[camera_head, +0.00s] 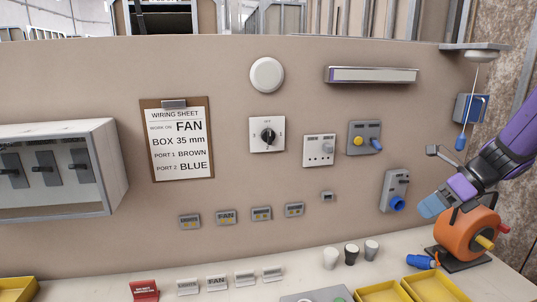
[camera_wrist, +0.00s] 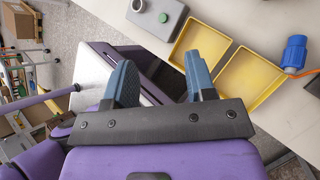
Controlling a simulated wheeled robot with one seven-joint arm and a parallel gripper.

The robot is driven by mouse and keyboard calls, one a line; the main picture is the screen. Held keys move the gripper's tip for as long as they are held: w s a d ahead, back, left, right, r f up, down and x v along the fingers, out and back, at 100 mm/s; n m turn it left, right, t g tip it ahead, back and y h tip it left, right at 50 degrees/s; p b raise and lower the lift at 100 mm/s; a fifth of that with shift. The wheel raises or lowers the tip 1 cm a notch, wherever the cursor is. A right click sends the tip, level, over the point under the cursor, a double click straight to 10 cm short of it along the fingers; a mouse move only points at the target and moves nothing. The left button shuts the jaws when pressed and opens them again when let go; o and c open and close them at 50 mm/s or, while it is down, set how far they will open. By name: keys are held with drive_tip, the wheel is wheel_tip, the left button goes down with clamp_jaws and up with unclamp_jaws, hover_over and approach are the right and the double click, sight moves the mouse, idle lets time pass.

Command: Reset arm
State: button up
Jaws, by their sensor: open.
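My arm comes in from the right edge in the head view, and my gripper (camera_head: 433,204) hangs in front of the wall's right part, near an orange cable reel (camera_head: 467,233). In the wrist view my gripper (camera_wrist: 163,85) shows two blue-grey fingers standing well apart with nothing between them. In the head view only part of the fingers can be made out. I cannot tell from the head view whether the gripper touches the reel.
A clipboard wiring sheet (camera_head: 178,139), a rotary switch (camera_head: 267,135) and a breaker box (camera_head: 55,170) are on the wall. Yellow trays (camera_head: 433,288) and a blue connector (camera_head: 420,262) lie on the bench. A pull-cord switch (camera_head: 480,56) hangs at upper right. A shelf rack (camera_wrist: 20,85) stands beyond the bench.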

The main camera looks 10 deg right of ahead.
drive_tip(key=s+a+r+n+t+h, duration=0.1)
drive_tip(key=s+a+r+n+h, duration=0.3)
drive_tip(key=n, duration=1)
drive_tip(key=s+a+r+n+t+h, duration=0.1)
drive_tip(key=s+a+r+n+h, duration=0.3)
drive_tip(key=s+a+r+n, duration=0.4)
drive_tip(key=shift+s+n, duration=1.9)
drive_tip(key=shift+n, duration=1.6)
drive_tip(key=shift+f, duration=0.1)
